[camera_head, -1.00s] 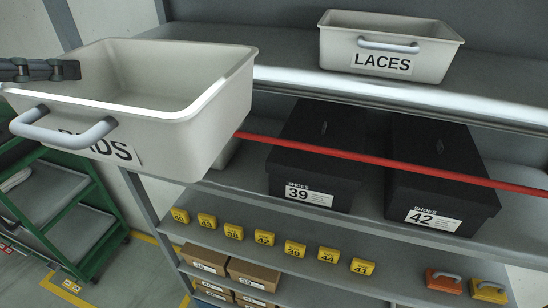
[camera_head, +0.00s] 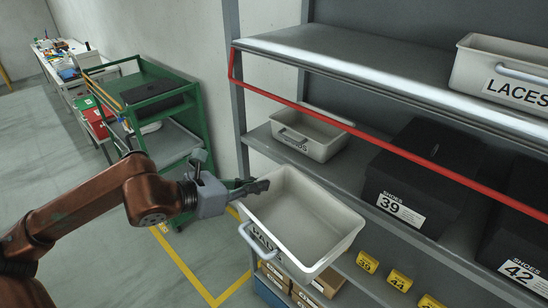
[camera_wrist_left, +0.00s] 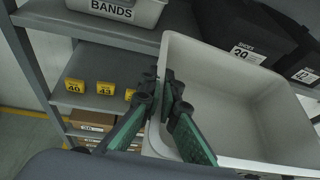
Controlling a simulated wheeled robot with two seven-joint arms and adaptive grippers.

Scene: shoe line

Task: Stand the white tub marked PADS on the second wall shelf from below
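The white tub marked PADS (camera_head: 300,222) hangs in front of the wall shelves, slightly tilted. Its label is partly hidden behind its own handle. My left gripper (camera_head: 264,186) is shut on its left rim. The left wrist view shows the two fingers (camera_wrist_left: 170,88) either side of the wall of the tub (camera_wrist_left: 245,105). The shelf with yellow number blocks (camera_wrist_left: 82,105) lies beside and below the tub. Brown boxes (camera_wrist_left: 92,130) stand beneath that shelf; whether a lower one exists is hidden. My right gripper is out of view.
A tub marked BANDS (camera_head: 310,132) and black shoe boxes (camera_head: 425,170) stand on the shelf above the yellow blocks. A red bar (camera_head: 330,114) crosses in front of it. A LACES tub (camera_head: 505,72) stands on the top shelf. A green trolley (camera_head: 160,88) stands left.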

